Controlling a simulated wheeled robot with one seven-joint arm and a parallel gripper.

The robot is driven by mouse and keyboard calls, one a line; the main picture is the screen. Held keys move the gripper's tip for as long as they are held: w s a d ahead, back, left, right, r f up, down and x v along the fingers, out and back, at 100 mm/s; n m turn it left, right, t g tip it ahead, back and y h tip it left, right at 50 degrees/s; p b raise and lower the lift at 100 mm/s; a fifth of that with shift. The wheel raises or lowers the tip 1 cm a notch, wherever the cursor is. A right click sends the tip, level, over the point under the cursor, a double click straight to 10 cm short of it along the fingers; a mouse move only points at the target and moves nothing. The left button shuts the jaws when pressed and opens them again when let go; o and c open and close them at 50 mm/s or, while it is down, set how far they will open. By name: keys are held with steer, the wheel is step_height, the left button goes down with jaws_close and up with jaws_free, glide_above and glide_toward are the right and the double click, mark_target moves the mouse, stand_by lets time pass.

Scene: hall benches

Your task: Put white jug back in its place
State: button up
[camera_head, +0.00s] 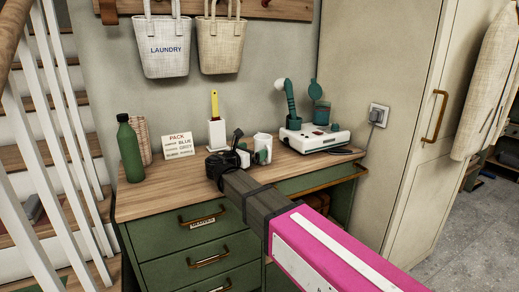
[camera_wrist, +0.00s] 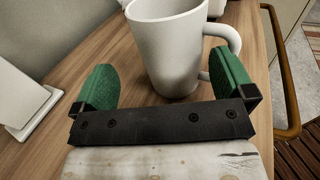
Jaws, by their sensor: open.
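The white jug (camera_head: 263,142) stands upright on the wooden bench top, just beyond my gripper (camera_head: 252,152) in the head view. In the wrist view the jug (camera_wrist: 172,50) stands at the top centre, with its handle to the right. My gripper (camera_wrist: 166,75) is open, with one green finger pad to the left of the jug and one to the right. The right pad overlaps the handle side in the picture. I see a gap between the left pad and the jug; contact on the right cannot be told. The jug's rim is cut off in the wrist view.
A white holder with a yellow-handled brush (camera_head: 215,132), a sign card (camera_head: 178,145) and a green bottle (camera_head: 130,152) stand left. A white device (camera_head: 315,139) with green parts stands right. The bench top (camera_head: 160,190) is bare at front left. A wall socket (camera_head: 378,116) is behind.

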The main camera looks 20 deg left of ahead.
steer(key=v, duration=0.6)
steer(key=shift+s, duration=0.2)
stand_by(1.0)
